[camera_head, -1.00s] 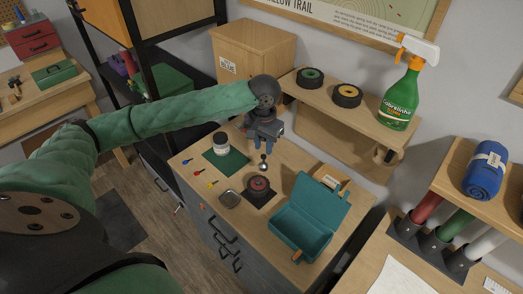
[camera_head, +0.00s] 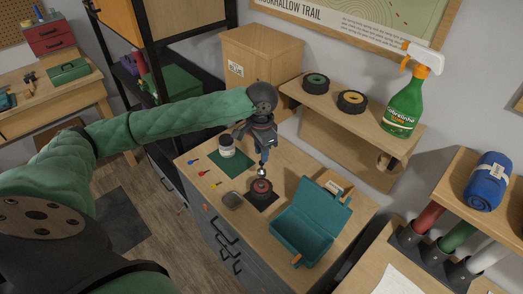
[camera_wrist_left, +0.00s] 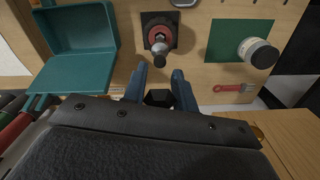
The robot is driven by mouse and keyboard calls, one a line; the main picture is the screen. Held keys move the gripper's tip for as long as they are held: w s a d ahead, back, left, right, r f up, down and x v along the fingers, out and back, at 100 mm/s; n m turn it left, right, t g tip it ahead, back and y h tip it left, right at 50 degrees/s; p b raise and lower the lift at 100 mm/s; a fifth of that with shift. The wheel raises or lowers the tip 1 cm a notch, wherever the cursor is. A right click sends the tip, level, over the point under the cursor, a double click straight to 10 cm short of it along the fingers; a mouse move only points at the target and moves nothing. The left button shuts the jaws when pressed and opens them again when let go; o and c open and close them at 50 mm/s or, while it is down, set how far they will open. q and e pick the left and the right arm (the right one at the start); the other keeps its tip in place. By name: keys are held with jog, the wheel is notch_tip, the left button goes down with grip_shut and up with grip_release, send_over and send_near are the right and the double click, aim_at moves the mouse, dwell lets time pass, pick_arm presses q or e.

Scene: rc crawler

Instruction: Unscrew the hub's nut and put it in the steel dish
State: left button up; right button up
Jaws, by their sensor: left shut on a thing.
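My left gripper (camera_head: 264,153) is shut on a dark-handled tool with a rounded silver end (camera_head: 261,172). The tool's black hexagonal end (camera_wrist_left: 158,97) shows between the fingers. The small steel dish (camera_head: 232,200) sits left of the hub. My right gripper is out of view.
An open teal box (camera_head: 304,234) stands right of the hub. Small blue, red and yellow tools (camera_head: 203,173) lie at the left. A shelf (camera_head: 335,105) with two wheels and a spray bottle (camera_head: 403,100) is behind.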

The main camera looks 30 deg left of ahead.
pick_arm(q)
jog(key=shift+r+p, duration=0.2)
jog(key=shift+p, duration=0.65)
jog(key=shift+f, duration=2.25)
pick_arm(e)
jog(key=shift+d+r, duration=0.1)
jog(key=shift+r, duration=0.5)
